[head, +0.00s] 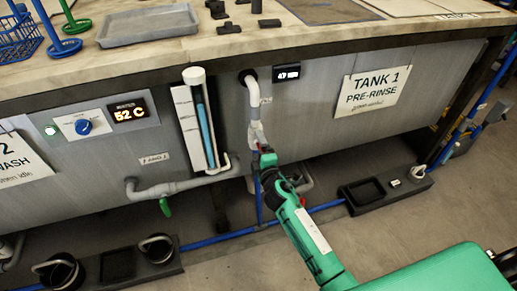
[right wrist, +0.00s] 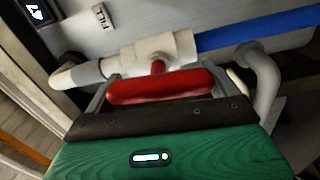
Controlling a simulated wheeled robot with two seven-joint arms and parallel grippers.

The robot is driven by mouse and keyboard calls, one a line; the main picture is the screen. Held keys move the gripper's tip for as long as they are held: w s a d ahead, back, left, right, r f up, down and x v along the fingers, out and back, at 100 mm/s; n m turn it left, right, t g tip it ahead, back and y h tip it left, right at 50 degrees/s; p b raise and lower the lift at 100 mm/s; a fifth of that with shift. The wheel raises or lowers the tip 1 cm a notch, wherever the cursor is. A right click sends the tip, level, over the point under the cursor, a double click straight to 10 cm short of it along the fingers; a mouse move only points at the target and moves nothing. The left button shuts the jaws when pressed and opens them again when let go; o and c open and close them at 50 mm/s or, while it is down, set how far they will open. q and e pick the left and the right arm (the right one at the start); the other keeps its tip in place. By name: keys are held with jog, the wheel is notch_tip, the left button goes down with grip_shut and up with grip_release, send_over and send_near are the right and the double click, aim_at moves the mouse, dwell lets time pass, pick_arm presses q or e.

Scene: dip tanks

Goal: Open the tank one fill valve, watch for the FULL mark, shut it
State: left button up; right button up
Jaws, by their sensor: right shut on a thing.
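The tank 1 fill valve (right wrist: 155,52) is a white fitting with a red handle (right wrist: 160,87) in the right wrist view, under a label that reads FILL. The handle lies roughly in line with the pipe. My right gripper (right wrist: 160,90) is shut on the red handle, one finger at each end. In the head view, my right gripper (head: 266,160) hides most of the valve below the white pipe. The sight tube (head: 206,125) left of it holds a tall blue column; a FULL mark is not readable. The TANK 1 PRE-RINSE sign (head: 373,90) hangs at right. My left gripper is not visible.
A small display (head: 287,73) sits above the valve. A drain pipe (head: 170,188) with a green handle (head: 165,206) runs low at left. Blue pipe (head: 220,238) and black floor trays (head: 370,192) lie below. A grey tray (head: 148,25) rests on the bench top.

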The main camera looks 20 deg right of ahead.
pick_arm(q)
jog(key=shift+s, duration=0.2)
pick_arm(e)
jog(key=shift+f+n, duration=0.15)
jog(key=shift+n, duration=0.45)
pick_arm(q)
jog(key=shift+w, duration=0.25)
pick_arm(e)
jog(key=o, duration=0.7)
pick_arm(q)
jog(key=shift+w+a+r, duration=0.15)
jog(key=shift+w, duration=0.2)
